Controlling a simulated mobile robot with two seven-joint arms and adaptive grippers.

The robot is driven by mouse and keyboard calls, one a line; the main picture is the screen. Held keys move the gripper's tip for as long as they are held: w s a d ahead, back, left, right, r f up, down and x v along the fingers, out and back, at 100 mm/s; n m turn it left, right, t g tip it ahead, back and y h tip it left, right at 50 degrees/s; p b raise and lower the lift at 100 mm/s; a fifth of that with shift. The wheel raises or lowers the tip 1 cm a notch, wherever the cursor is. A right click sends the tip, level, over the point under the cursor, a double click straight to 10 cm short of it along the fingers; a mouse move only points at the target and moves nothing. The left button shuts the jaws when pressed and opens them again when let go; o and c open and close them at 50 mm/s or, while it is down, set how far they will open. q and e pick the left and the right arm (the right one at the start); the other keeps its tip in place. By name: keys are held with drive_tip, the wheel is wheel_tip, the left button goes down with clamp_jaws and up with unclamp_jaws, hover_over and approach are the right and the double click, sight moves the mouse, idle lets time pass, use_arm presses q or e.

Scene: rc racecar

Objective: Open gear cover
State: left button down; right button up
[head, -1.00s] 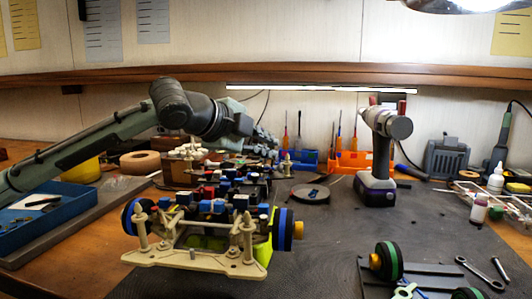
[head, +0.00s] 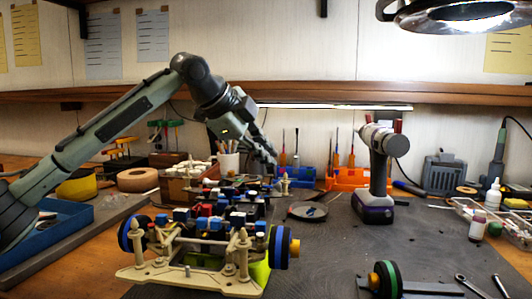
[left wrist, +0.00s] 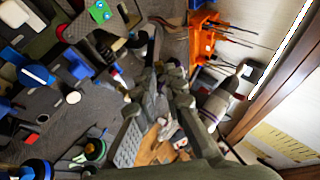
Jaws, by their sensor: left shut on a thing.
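The RC car chassis (head: 205,250) stands on the dark mat, its near end facing me, with blue, red and black parts along it. My left gripper (head: 268,158) is over the far end of the chassis, pointing down. In the left wrist view the left gripper (left wrist: 160,82) has its fingers together on a small dark part, which the fingers mostly hide. This part seems to be the gear cover, but I cannot make out its outline or whether it is open. My right gripper is not in view.
A cordless drill (head: 378,165) stands upright right of the chassis. Orange tool holders (head: 347,178) with screwdrivers are behind. A blue tray (head: 60,235) lies at the left. A wheel (head: 386,278) and wrenches (head: 478,285) lie at the front right.

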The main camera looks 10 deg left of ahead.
use_arm(q)
drive_tip(key=shift+f, duration=0.2)
idle(0.5)
drive_tip(key=c, duration=1.9)
unclamp_jaws()
drive_tip(key=shift+w, duration=0.15)
drive_tip(key=v, duration=1.2)
drive_tip(key=shift+d, duration=0.1)
